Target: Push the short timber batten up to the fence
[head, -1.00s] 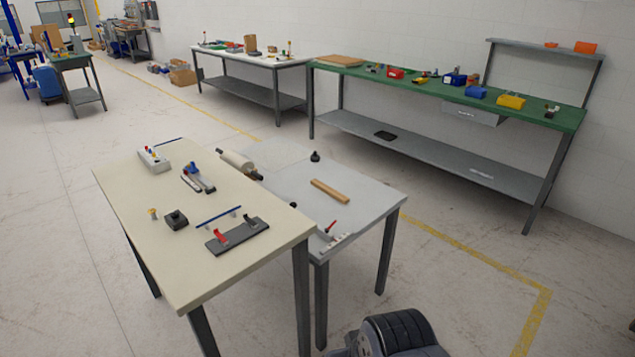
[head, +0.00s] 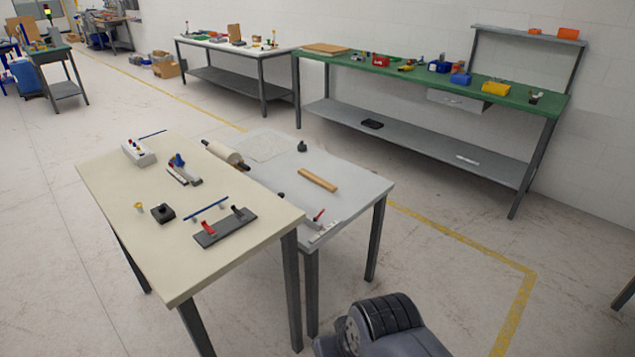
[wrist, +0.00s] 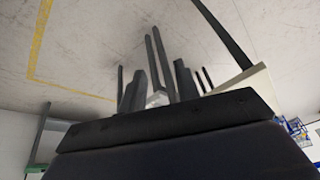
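The timber batten (head: 318,180) is a short light-brown bar lying flat on the grey table, slanting in the head view. A whitish strip (head: 324,232) with a red-handled part lies at that table's near edge; I cannot tell for sure whether it is the fence. My gripper (wrist: 160,85) shows in the wrist view as two dark fingers standing apart, with no object seen held between them. It is away from the batten, which does not show in the wrist view. The gripper itself is not clear in the head view, only my dark arm at the bottom.
A pale roller (head: 222,151) and black knob (head: 302,146) are near the batten. Floor right of the tables is clear.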

